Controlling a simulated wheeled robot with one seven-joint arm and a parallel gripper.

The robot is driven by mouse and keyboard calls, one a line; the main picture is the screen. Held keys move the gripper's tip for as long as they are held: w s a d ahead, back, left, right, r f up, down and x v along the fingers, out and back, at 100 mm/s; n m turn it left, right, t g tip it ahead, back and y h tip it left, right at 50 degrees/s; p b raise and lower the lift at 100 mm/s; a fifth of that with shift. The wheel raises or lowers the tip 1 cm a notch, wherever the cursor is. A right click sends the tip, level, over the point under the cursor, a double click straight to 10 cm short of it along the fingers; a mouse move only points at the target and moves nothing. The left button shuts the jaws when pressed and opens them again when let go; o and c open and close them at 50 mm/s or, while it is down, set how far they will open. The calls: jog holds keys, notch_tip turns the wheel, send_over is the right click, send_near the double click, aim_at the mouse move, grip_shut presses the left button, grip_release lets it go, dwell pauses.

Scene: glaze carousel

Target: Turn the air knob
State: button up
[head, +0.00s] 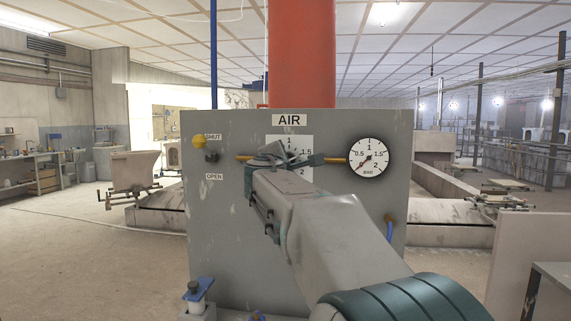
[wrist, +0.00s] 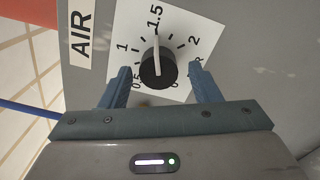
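The air knob (wrist: 157,70) is a round black knob with a white pointer bar, on a white scale plate (wrist: 188,22) in the wrist view. Its pointer is at about the 1.5 mark. My gripper (wrist: 159,74) is open, its two blue fingers on either side of the knob with gaps showing. In the head view my gripper (head: 286,157) is in front of the plate and hides the knob. The round gauge (head: 368,158) right of it has its red needle low at the left, near the bottom of the scale.
The grey panel (head: 232,235) carries an AIR label (head: 289,120). A yellow-ended lever (head: 199,141) is at its left, by the SHUT label (head: 212,137), with an OPEN label (head: 214,177) below. A blue-topped fitting (head: 198,289) stands at the lower left.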

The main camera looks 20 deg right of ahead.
jog(key=shift+a, duration=0.1)
jog(key=b+v, duration=0.1)
jog(key=v, duration=1.2)
jog(key=shift+s+a, duration=0.2)
jog(key=shift+s, duration=0.1)
jog(key=s+a+f+m+g+y+p, duration=0.1)
jog(key=s+f+m+g+y+p, duration=0.2)
jog(key=s+f+m+g+p, duration=0.45)
jog(key=s+a+f+m+g+y+p, duration=0.25)
jog(key=s+f+m, duration=0.2)
jog(key=f, duration=0.65)
jog(key=s+a+f+m+g+y+p, duration=0.2)
jog(key=s+a+f+m+y+p, duration=0.1)
jog(key=s, duration=0.5)
notch_tip(320, 180, down, 3)
jog(key=a+y+p, duration=0.1)
jog(key=a, duration=0.1)
jog(key=shift+s+a+f+m, duration=0.2)
jog(key=shift+s+a+m, duration=0.1)
jog(key=shift+s+m, duration=0.1)
